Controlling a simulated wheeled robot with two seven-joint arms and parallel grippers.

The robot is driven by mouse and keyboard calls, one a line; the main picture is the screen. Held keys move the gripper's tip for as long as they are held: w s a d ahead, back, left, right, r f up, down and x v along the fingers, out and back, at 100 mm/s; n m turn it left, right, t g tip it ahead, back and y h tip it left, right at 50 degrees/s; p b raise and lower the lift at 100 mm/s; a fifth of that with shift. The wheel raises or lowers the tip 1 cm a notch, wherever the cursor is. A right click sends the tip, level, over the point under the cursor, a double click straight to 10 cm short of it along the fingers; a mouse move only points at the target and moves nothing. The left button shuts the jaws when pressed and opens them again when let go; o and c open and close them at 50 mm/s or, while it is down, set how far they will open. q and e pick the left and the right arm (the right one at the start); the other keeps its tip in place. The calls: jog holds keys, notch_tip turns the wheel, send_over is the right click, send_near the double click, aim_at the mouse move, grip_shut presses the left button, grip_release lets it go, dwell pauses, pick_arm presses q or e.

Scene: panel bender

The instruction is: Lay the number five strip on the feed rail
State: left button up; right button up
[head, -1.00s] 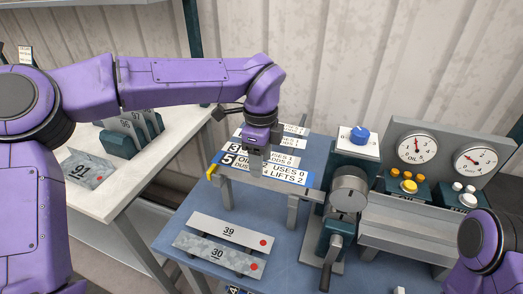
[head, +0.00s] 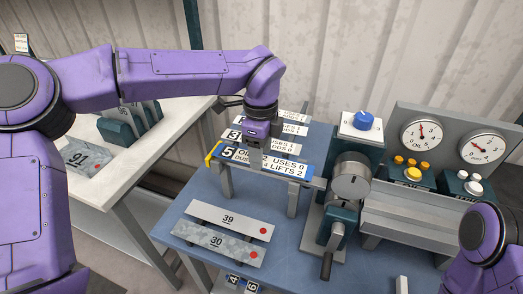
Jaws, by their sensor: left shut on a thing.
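The number five strip (head: 288,167) is a long strip with a blue edge, a white "5" on black and printed lines about oil, uses, dust and lifts. My left gripper (head: 256,148) points down, shut on it at mid-length and hiding part of its print. The strip lies along the feed rail, a grey rail on legs (head: 292,201) with a yellow end piece (head: 211,156) at the left. I cannot tell whether strip and rail touch. My right gripper is out of view; only part of that arm shows at lower right.
More numbered strips, one marked 3 (head: 232,134), lie behind. Plates 39 (head: 210,213) and 30 (head: 196,235) lie in front on the blue table. A round-headed grey device with a lever (head: 351,177) and a gauge panel (head: 449,125) stand to the right.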

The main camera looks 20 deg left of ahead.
pick_arm(q)
jog(key=shift+f, duration=0.1)
jog(key=shift+f, duration=0.15)
jog(key=shift+w+f+b, duration=0.15)
jog(key=shift+f+b, duration=0.4)
jog(key=shift+b, duration=0.1)
jog(key=shift+w+f+b, duration=0.1)
jog(key=shift+f+b, duration=0.3)
jog(key=shift+b, duration=0.05)
jog(key=o, duration=1.2)
jog(key=shift+r, duration=0.15)
notch_tip(320, 180, up, 10)
jog(key=b, duration=0.1)
jog(key=shift+r, duration=0.2)
